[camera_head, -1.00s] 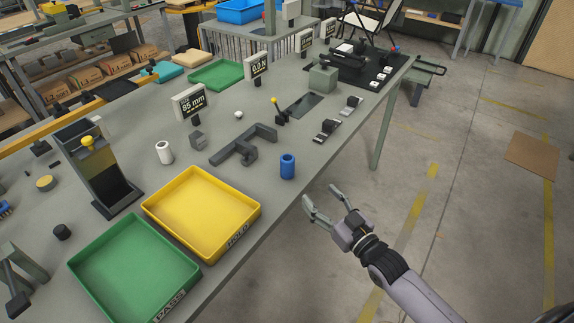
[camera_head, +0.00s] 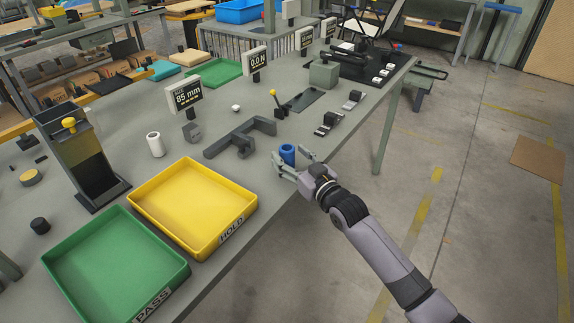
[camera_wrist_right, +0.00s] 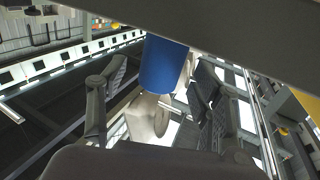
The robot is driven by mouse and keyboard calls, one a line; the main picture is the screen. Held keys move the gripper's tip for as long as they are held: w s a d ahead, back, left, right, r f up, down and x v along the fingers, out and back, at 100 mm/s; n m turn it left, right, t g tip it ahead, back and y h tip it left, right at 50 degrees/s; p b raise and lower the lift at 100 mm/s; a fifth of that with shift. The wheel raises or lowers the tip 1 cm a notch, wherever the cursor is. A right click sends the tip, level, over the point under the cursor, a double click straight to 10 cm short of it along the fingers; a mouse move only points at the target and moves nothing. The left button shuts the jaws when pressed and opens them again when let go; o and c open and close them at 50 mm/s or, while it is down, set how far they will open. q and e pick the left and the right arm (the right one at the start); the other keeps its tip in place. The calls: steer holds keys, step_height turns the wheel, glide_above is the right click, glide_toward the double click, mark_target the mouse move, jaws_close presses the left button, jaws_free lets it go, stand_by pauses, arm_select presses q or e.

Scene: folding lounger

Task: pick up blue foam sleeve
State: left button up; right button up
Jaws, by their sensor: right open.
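The blue foam sleeve (camera_head: 287,154) stands upright on the grey workbench near its front edge, its lower part hidden by my right gripper. My right gripper (camera_head: 294,158) is open, with its fingers on either side of the sleeve. In the right wrist view the blue sleeve (camera_wrist_right: 163,65) shows between the two dark fingers (camera_wrist_right: 160,100), with gaps on both sides. My left gripper is not in view.
A yellow HOLD tray (camera_head: 240,230) and a green PASS tray (camera_head: 180,268) lie to the left. A white cylinder (camera_head: 155,144) stands farther left.

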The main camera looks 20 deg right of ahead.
steer(key=shift+b+x, duration=0.45)
steer(key=shift+x, duration=0.8)
steer(key=shift+c, duration=0.5)
steer(key=c, duration=1)
